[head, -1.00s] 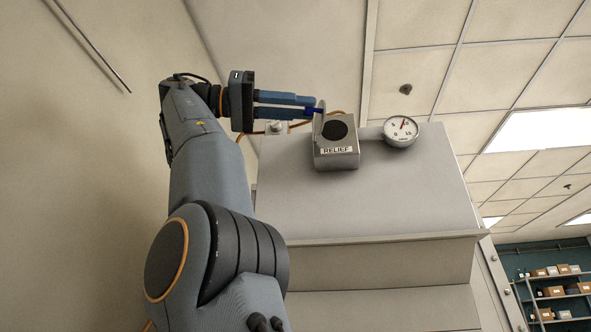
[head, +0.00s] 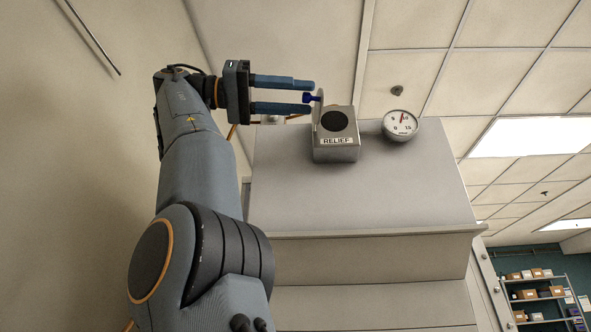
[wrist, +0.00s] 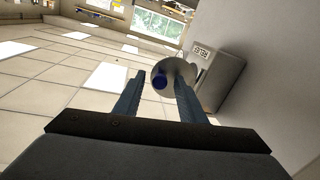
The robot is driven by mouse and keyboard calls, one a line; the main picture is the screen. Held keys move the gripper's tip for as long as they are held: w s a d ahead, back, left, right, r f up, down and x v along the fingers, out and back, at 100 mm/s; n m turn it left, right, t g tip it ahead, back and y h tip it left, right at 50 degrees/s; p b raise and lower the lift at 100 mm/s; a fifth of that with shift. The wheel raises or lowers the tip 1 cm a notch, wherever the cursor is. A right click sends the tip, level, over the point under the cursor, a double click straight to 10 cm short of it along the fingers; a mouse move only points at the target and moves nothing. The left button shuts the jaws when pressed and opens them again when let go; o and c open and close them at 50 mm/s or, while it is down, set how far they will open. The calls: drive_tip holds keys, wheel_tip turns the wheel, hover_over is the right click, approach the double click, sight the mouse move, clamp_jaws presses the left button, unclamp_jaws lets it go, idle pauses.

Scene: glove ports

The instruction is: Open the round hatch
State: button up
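The round hatch's lid (head: 318,112) stands open, nearly edge-on in the head view, at the left side of the grey box labelled RELIEF (head: 350,153). The dark round opening (head: 336,121) in the box's top is uncovered. A blue knob (head: 308,98) sticks out from the lid to the left. My gripper (head: 312,97) is open, one fingertip on either side of the knob, with a visible gap. The wrist view shows the lid as a pale disc (wrist: 172,68), partly behind the right finger, and the blue knob (wrist: 159,82) between the fingers.
A round dial gauge (head: 401,125) sits right of the box on the same grey panel (head: 365,195). A thin orange cable runs behind my gripper. A pale wall is at left. Shelves with boxes (head: 545,295) stand far off at lower right.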

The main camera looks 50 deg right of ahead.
drive_tip(key=shift+w+a, duration=0.1)
drive_tip(key=p+v, duration=0.3)
drive_tip(key=v, duration=0.4)
drive_tip(key=shift+a, duration=0.2)
drive_tip(key=shift+w+r+p, duration=0.15)
drive_tip(key=shift+p, duration=0.2)
idle(0.3)
